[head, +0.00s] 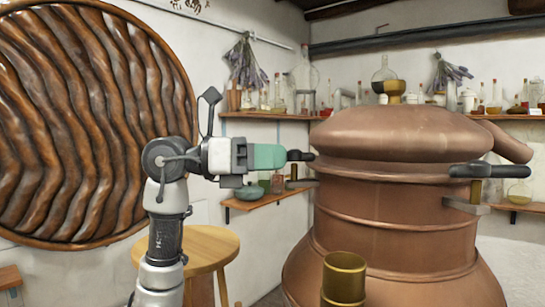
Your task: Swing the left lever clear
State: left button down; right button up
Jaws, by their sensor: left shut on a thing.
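The large copper still (395,215) stands at the right of the head view, with its domed lid (400,130) on top. The left lever (300,156) has a dark handle, whose end shows beside the left edge of the lid. My left gripper (280,156), with green fingers, reaches in from the left and is shut on this handle. The fingers hide part of the handle. A small metal bracket (302,183) shows just below it. The right lever (488,170), with a black handle, lies level across the still's right front. My right gripper is out of view.
A round wooden stool (205,245) stands below my left arm. A brass cylinder (344,278) stands in front of the still. Wall shelves (265,116) with bottles and jars run behind. A large round ribbed wooden panel (90,120) fills the left wall.

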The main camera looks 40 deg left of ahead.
aim_at(292, 154)
pick_arm(q)
jog(key=m+g+h+p, duration=0.1)
jog(key=m+g, duration=0.1)
jog(key=g, duration=0.1)
jog(key=w+m+g+h+p, duration=0.1)
jog(key=m+g+h+p, duration=0.1)
jog(key=g, duration=0.1)
jog(key=w+a+m+g+h+p, duration=0.1)
jog(key=m+g+h, duration=0.1)
jog(key=g, duration=0.1)
jog(key=shift+r+m, duration=0.3)
jog(key=shift+m, duration=0.1)
jog(key=m+g+p, duration=0.2)
jog(key=g, duration=0.1)
jog(key=w+m+g+p, duration=0.1)
jog(key=m+g+p, duration=0.1)
jog(key=g, duration=0.2)
jog(key=shift+w, duration=0.15)
jog(key=shift+w+f+m+g+y+p, duration=0.15)
jog(key=shift+m+g+p, duration=0.1)
jog(key=shift+m+g, duration=0.35)
jog(key=shift+w+m+g+y+p, duration=0.1)
jog(key=shift+m+g+y+p, duration=0.2)
jog(key=shift+g, duration=0.45)
jog(key=shift+w+f+m+g+y+p, duration=0.1)
jog(key=shift+m+g+p, duration=0.15)
jog(key=shift+m+g, duration=0.4)
jog(key=shift+d, duration=0.1)
jog(key=shift+g, duration=0.3)
